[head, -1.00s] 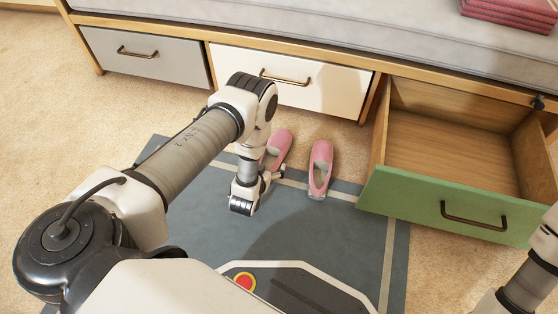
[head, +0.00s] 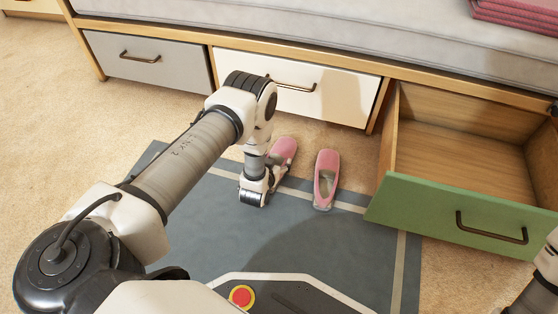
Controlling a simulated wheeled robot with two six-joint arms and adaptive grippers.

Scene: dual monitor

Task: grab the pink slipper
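Two pink slippers lie side by side on the floor at the near edge of the bench. The right slipper (head: 326,173) is fully in view, its heel on the grey mat. The left slipper (head: 285,150) is partly hidden behind my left gripper (head: 274,184). My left gripper points down at the left slipper's heel end; its fingers are small and partly covered by the wrist, so I cannot tell whether they touch or hold the slipper. My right gripper is out of view; only part of my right arm shows at the lower right edge.
An open drawer with a green front (head: 410,199) juts out to the right of the slippers. The white drawer (head: 335,92) and grey drawer (head: 115,62) are closed. The grey mat (head: 330,240) is clear in front of the slippers. Pink folded items (head: 520,12) lie on the bench.

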